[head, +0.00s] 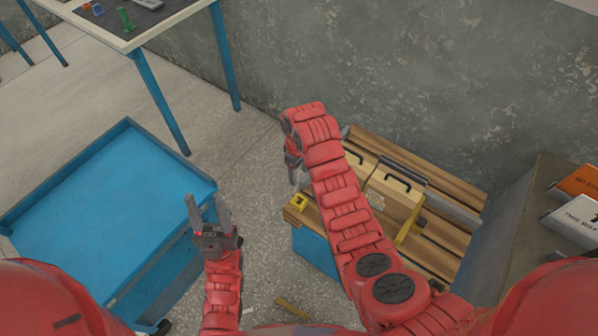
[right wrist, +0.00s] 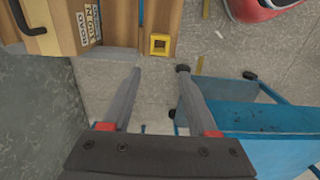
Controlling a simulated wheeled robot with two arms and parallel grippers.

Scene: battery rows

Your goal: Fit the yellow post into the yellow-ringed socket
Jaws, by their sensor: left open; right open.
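A yellow square ring around a dark opening, the yellow-ringed socket (head: 299,202), sits at the near left corner of the slatted wooden bench; it also shows in the right wrist view (right wrist: 159,45). A thin yellowish bar (head: 292,309) lies on the floor near my base; I cannot tell whether it is the yellow post. My right gripper (head: 293,178) is above and beside the socket corner. In the right wrist view its jaws (right wrist: 158,85) are apart and empty, with the socket beyond them. My left gripper (head: 207,205) is open and empty near the blue cart's right edge.
A blue cart (head: 125,128) with an empty-looking top stands at left. Wooden cases with black handles (head: 397,180) and a yellow bar (head: 408,226) are on the bench (head: 455,240). A table (head: 128,42) with a green item (head: 125,20) stands at back left.

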